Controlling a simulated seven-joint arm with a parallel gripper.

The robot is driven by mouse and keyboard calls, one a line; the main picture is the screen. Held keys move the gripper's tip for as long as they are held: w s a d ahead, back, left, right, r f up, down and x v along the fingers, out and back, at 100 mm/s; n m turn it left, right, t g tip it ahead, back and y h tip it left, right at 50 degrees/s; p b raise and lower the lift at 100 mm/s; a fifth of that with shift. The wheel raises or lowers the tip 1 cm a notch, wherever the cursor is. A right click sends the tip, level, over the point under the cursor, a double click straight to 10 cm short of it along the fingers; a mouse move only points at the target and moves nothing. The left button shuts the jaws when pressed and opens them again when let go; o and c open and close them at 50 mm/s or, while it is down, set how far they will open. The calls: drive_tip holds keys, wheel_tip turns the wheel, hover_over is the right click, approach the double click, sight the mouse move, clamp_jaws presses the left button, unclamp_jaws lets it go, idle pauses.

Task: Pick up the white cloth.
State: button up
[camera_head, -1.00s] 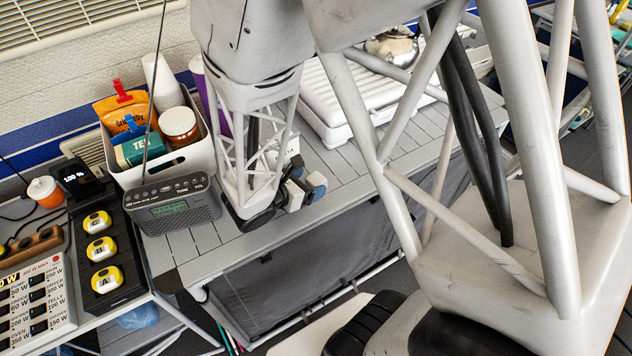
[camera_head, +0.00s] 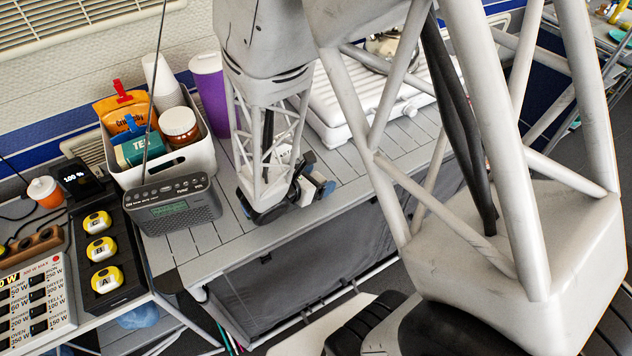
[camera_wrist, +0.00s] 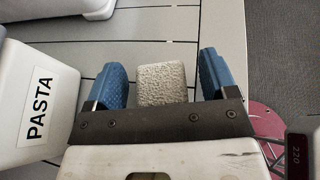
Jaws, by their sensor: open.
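The white cloth (camera_wrist: 162,84) shows in the wrist view as a small, off-white, rough-textured folded block on the grey slatted counter. My gripper (camera_wrist: 161,62) is open, with one blue finger to the left of the cloth and one to the right. A narrow gap shows on each side, so neither finger appears to touch it. The cloth's near end is hidden behind the dark gripper bar. In the head view my gripper (camera_head: 314,187) is low over the counter near its front edge; I cannot clearly make out the cloth there.
A white container labelled PASTA (camera_wrist: 38,105) stands close left of my gripper in the wrist view. A dark device with a display (camera_wrist: 299,155) is at lower right. In the head view, a radio (camera_head: 173,204), a white bin (camera_head: 187,160) and a purple cup (camera_head: 211,98) stand left.

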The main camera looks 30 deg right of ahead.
sight(317, 177)
drive_tip(key=c, duration=1)
drive_tip(key=shift+r, duration=0.15)
drive_tip(key=shift+r, duration=4.9)
